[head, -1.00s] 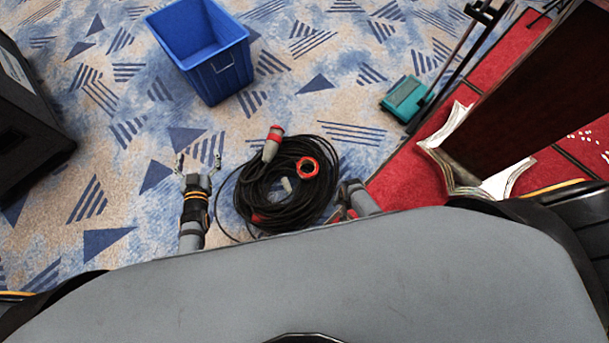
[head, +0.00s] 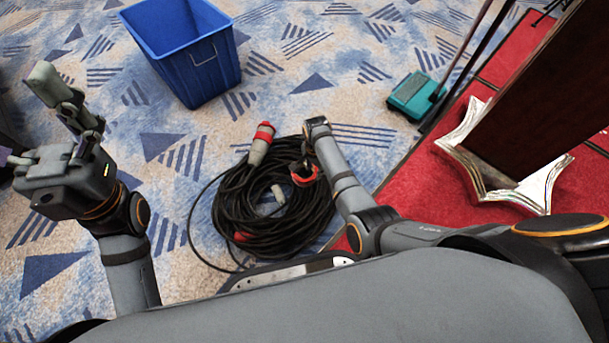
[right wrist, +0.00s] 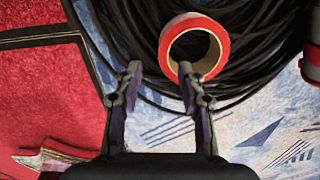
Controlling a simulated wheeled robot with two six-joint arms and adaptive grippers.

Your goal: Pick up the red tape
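The red tape (right wrist: 222,50) is a ring-shaped roll with a pale inner core. In the right wrist view it lies on a coil of black cable, just beyond my fingertips. My right gripper (right wrist: 158,72) is open and empty, its right fingertip overlapping the tape's lower left edge in that view; I cannot tell if they touch. In the head view the right gripper (head: 303,160) is over the coil's right side and partly hides the red tape (head: 306,181). My left gripper (head: 58,125) is raised at the left, fingers apart, holding nothing, far from the tape.
The black cable coil (head: 245,205) with a red and grey plug (head: 260,145) lies on the patterned carpet. A blue bin (head: 205,70) stands behind it. A teal box (head: 412,95), red flooring (head: 425,180) and a dark panel on a silver star-shaped base (head: 480,180) are at the right.

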